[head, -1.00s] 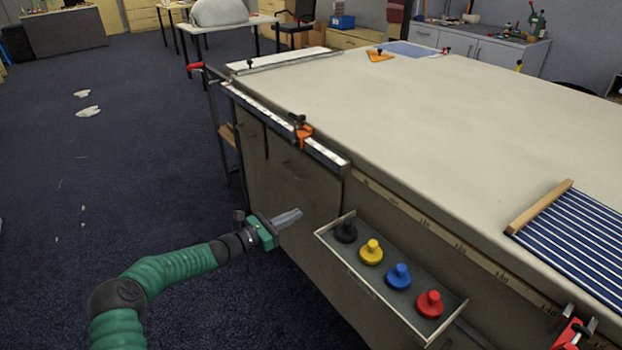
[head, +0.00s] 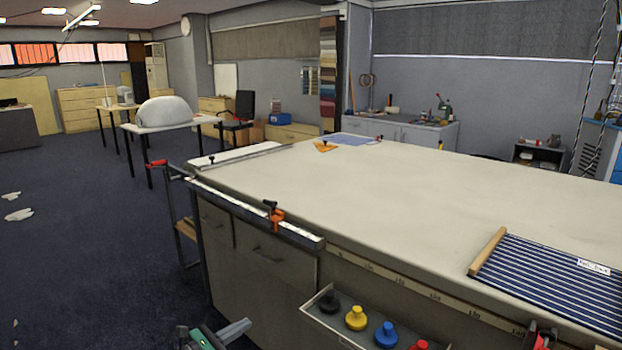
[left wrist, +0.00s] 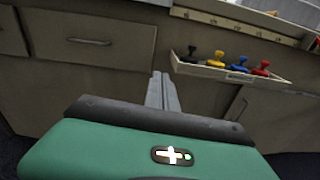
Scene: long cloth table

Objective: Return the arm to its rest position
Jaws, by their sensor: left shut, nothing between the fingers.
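My left gripper (head: 238,328) shows at the bottom edge of the head view, in front of the table's cabinet side and left of the open drawer. Its grey fingers are together and empty. In the left wrist view the shut fingers (left wrist: 162,92) point at the cabinet front, with the drawer beyond them to the right. The rest of my left arm is mostly below the head view. My right gripper is not in view.
The open drawer (head: 318,318) juts from the table (head: 400,190) and holds black, yellow (head: 356,318), blue (head: 385,335) and red knobbed pieces. An orange clamp (head: 276,217) sits on the table's edge rail. A striped blue cloth (head: 550,280) lies at right. The floor (head: 100,250) at left is mostly clear.

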